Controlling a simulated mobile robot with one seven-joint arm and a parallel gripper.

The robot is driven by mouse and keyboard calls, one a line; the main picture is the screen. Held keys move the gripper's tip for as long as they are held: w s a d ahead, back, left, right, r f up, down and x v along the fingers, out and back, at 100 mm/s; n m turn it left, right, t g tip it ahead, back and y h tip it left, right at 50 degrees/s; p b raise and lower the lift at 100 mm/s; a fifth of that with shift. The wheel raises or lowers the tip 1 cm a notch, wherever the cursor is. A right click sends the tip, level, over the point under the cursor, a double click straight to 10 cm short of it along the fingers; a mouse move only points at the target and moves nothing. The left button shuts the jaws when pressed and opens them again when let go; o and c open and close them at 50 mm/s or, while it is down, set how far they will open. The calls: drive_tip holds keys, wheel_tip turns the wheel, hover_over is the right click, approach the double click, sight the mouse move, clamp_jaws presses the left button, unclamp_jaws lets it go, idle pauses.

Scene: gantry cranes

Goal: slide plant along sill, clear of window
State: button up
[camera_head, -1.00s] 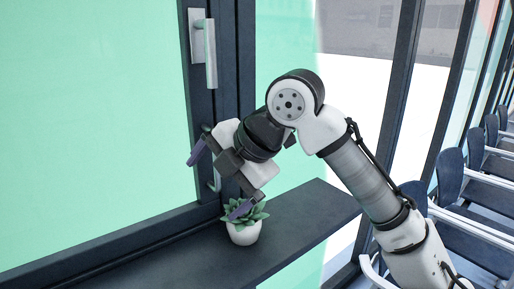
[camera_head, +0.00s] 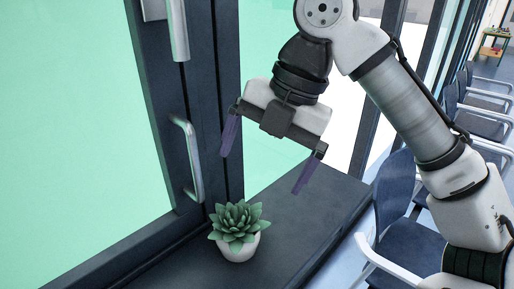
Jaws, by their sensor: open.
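The plant (camera_head: 239,222) is a green succulent in a small white pot (camera_head: 240,248). It stands upright on the dark sill (camera_head: 300,222), close to the window frame. My gripper (camera_head: 261,172) is open and empty, its two purple fingers spread wide and pointing down. It hangs above and slightly to the right of the plant, apart from it. The window (camera_head: 70,130) has a pale green pane and a dark frame. A silver handle (camera_head: 190,160) on the frame is left of and above the plant.
A second silver handle (camera_head: 179,30) is higher on the frame. The sill is bare to the right of the plant. Blue chairs with white armrests (camera_head: 405,200) stand close to the sill's right end. A small wooden table (camera_head: 493,45) is far off at the top right.

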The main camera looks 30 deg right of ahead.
sight(241, 213)
drive_tip(key=shift+s, duration=0.15)
drive_tip(key=x, duration=1.4)
drive_tip(key=shift+r, duration=0.1)
drive_tip(key=shift+c, duration=0.4)
drive_tip(key=c, duration=0.8)
